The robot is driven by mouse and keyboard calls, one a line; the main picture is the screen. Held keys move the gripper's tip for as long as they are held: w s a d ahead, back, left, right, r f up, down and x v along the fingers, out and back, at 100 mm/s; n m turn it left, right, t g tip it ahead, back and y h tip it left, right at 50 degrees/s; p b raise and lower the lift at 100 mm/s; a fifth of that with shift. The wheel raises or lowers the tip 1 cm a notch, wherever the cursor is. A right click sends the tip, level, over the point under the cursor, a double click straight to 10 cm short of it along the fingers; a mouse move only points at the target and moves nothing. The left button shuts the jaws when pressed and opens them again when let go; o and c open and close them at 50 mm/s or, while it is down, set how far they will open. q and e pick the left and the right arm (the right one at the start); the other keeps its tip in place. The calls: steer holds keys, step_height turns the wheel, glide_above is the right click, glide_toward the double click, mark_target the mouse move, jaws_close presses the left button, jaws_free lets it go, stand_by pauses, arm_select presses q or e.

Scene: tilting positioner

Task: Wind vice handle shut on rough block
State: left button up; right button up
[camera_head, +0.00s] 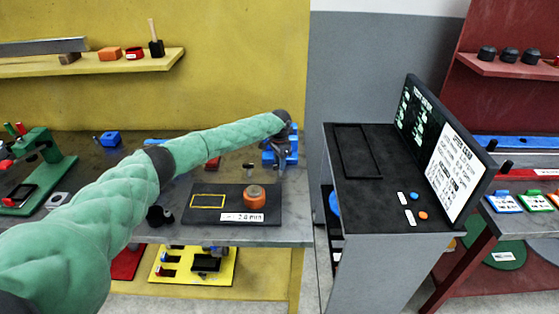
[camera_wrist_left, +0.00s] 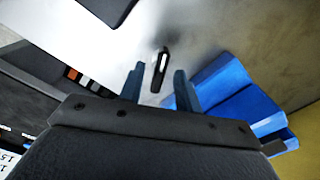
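A blue vice (camera_head: 268,157) stands near the back right end of the grey workbench, partly hidden behind my left arm and gripper. It also shows in the left wrist view as blue blocks (camera_wrist_left: 235,95) right of my fingers. My left gripper (camera_head: 283,163) is at the vice, pointing down. In the left wrist view its two fingers (camera_wrist_left: 159,88) stand apart. A dark handle (camera_wrist_left: 160,70) with a pale mark shows in the gap between them, with visible space on both sides. I cannot make out the rough block in the vice. My right gripper is out of view.
A black plate (camera_head: 225,201) with a yellow outline and an orange round part (camera_head: 254,196) lies on the bench in front. A red block (camera_head: 213,163) lies behind it. A dark stand with an upright board (camera_head: 440,150) is to the right, across a gap.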

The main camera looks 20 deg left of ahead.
arm_select(q)
steer(key=shift+f, duration=0.25)
jaws_close()
steer(key=shift+f, duration=0.1)
